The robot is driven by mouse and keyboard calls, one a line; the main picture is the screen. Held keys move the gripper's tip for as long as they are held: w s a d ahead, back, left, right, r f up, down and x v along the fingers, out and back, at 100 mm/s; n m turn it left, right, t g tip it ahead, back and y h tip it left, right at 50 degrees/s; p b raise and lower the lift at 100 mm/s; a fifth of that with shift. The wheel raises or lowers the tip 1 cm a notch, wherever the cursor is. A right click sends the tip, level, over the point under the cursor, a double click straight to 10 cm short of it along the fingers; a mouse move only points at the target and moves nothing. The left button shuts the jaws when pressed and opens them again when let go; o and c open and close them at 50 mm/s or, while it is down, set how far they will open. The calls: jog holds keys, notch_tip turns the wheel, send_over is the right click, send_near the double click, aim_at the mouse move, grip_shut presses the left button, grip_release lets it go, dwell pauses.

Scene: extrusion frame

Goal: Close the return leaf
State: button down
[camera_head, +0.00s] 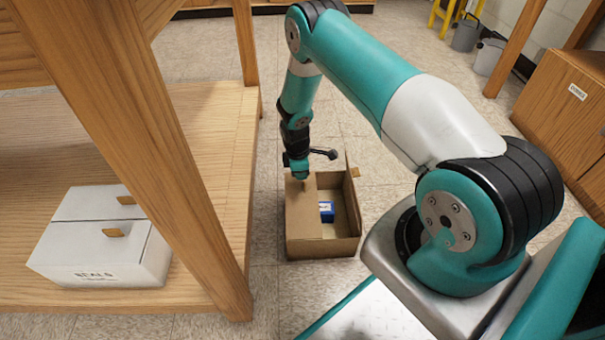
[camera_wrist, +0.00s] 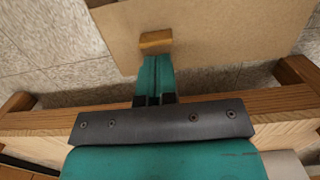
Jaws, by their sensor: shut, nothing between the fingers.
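A brown cardboard box (camera_head: 322,248) stands on the floor. Its left leaf (camera_head: 304,215) lies flat over the left half of the opening. Its right leaf (camera_head: 353,205) stands up, with a small wooden tab (camera_head: 355,172) on it. No lettering naming the return leaf is readable. My gripper (camera_head: 299,176) points down at the far end of the left leaf. In the wrist view my gripper (camera_wrist: 154,78) is shut and empty, its tips beside a wooden tab (camera_wrist: 155,42) on a cardboard panel (camera_wrist: 210,30). I cannot tell whether they touch.
A blue item (camera_head: 327,211) lies inside the box's open right half. A wooden shelf unit (camera_head: 150,120) with a thick post stands left of the box and bears a white closed carton (camera_head: 100,262). A wooden cabinet (camera_head: 565,110) stands at right. Floor (camera_head: 390,160) right of the box is clear.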

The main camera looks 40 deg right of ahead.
jog(key=a+r+m+y+p, duration=0.1)
jog(key=a+r+p, duration=0.2)
jog(key=r, duration=0.9)
jog(key=a+r+p, duration=0.2)
jog(key=a+r, duration=0.2)
jog(key=r, duration=0.8)
jog(key=s+a+r+m+t+y, duration=0.1)
jog(key=s+a+r, duration=0.2)
jog(key=a+r, duration=0.3)
jog(key=s+a+r+m+y, duration=0.1)
jog(key=s+a+r, duration=0.15)
jog(key=r, duration=0.55)
jog(key=s+a+r+y, duration=0.1)
jog(key=s+a+r, duration=0.25)
jog(key=s, duration=0.35)
jog(key=s+a+r+m, duration=0.1)
jog(key=s+a+r, duration=0.1)
jog(key=s+r, duration=0.4)
jog(key=s+a+r+y, duration=0.1)
jog(key=s+a+r, duration=0.2)
jog(key=s, duration=0.6)
notch_tip(320, 180, up, 38)
jog(key=p, duration=3.8)
jog(key=shift+a, duration=0.2)
jog(key=shift+w, duration=0.1)
jog(key=shift+a, duration=0.15)
